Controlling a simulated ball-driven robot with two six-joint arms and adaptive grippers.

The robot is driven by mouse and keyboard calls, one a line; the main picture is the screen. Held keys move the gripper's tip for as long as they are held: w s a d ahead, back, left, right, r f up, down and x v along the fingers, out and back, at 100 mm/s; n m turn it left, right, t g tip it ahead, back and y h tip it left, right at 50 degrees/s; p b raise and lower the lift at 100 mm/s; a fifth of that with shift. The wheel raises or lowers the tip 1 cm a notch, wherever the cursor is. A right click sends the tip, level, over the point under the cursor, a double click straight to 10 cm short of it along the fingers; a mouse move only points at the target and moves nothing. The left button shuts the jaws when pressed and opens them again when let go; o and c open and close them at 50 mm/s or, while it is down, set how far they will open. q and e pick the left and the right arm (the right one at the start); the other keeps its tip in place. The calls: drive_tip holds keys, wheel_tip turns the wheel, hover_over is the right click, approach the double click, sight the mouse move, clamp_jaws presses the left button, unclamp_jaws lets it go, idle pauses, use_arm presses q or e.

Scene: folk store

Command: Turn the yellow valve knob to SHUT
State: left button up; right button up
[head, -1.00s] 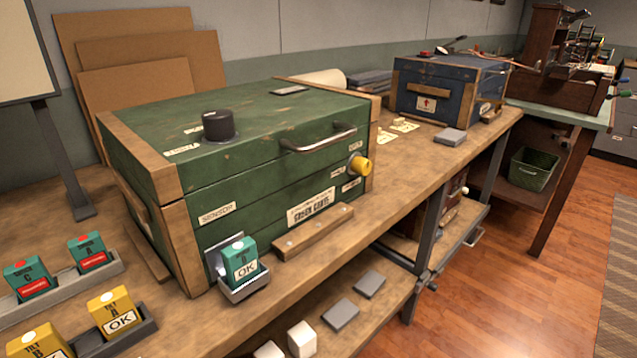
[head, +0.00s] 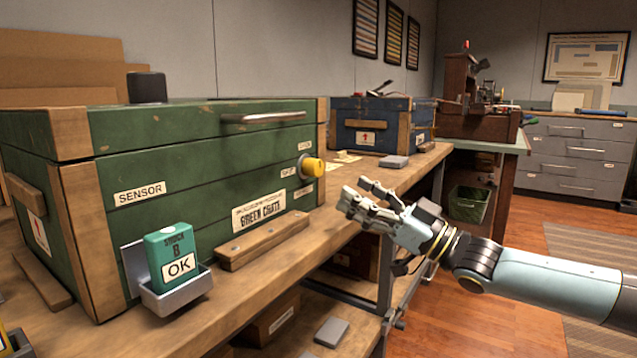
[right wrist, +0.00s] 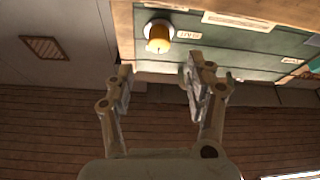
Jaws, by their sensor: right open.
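The yellow valve knob (head: 312,166) sticks out from the right end of the front of the green crate (head: 200,165). Small labels surround it, too small to read surely. My right gripper (head: 358,196) is open and empty, to the right of the knob and a little lower, apart from it. In the right wrist view the knob (right wrist: 158,36) shows beyond the two open fingers (right wrist: 160,85), near the top, with a gap between. A small dark mark shows on its face. My left gripper is in no view.
A teal OK block (head: 173,255) sits in a grey holder (head: 178,295) on the crate's front. A wooden bar (head: 262,240) lies below the green label. A blue crate (head: 375,125) stands behind on the wooden bench (head: 330,225). Open floor lies right of the bench.

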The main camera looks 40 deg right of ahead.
sight(320, 171)
drive_tip(key=b+x, duration=0.2)
drive_tip(key=x, duration=0.3)
drive_tip(key=shift+w+a+f, duration=0.1)
drive_tip(key=shift+w, duration=0.2)
drive_tip(key=shift+b+x, duration=0.3)
drive_tip(key=shift+x, duration=0.55)
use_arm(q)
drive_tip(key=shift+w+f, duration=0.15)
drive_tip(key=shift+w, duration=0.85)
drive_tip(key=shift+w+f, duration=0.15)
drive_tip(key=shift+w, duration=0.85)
use_arm(e)
drive_tip(key=shift+w+a+r, duration=0.15)
drive_tip(key=shift+w+r, duration=0.2)
clamp_jaws()
